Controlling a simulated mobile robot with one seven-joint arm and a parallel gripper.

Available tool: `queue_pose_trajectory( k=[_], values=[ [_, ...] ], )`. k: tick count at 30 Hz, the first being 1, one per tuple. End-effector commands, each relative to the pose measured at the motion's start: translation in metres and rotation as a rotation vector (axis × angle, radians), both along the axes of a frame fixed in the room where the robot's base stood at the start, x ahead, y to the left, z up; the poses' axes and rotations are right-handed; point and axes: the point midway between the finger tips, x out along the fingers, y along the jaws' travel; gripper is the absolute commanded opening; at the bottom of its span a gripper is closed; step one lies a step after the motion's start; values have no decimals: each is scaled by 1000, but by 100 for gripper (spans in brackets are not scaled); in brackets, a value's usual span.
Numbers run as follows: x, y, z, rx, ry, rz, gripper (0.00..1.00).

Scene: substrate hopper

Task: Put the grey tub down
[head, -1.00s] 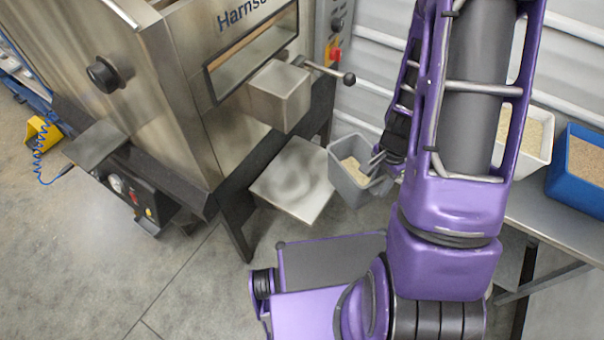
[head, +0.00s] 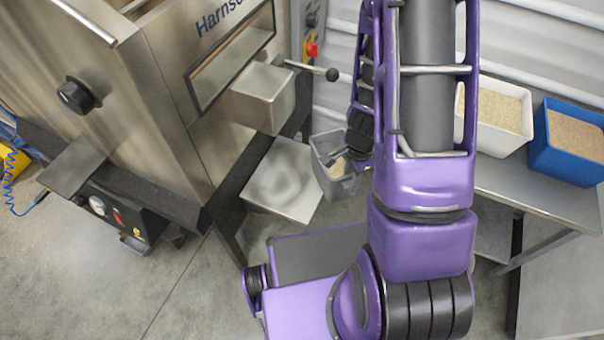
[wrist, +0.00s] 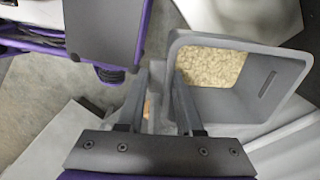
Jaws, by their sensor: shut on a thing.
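The grey tub (head: 326,181) hangs in the air beside the right edge of the metal shelf below the hopper spout. It holds pale granular material, which shows clearly in the wrist view, where the tub (wrist: 262,101) is tilted in the picture. My gripper (head: 349,164) is shut on the tub's near wall, with the fingers (wrist: 165,110) on either side of it in the wrist view. My arm hides part of the tub's right side in the head view.
The bare metal shelf (head: 270,192) with a round mark lies left of the tub, under the spout box (head: 264,98). A lever with a black knob (head: 332,74) sticks out above. At right, a white tub (head: 497,139) and a blue tub (head: 570,165) stand on a metal bench (head: 545,203).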

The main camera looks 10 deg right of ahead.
Motion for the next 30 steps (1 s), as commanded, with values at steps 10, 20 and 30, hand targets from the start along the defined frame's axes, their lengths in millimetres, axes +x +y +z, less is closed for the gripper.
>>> queue_pose_trajectory(
  k=[10, 20, 30],
  values=[
    [44, 60, 2, -2, -3, 6, 0],
    [78, 106, 1, -1, -5, 3, 0],
    [77, 103, -32, 0, -3, -1, 0]
  ],
)
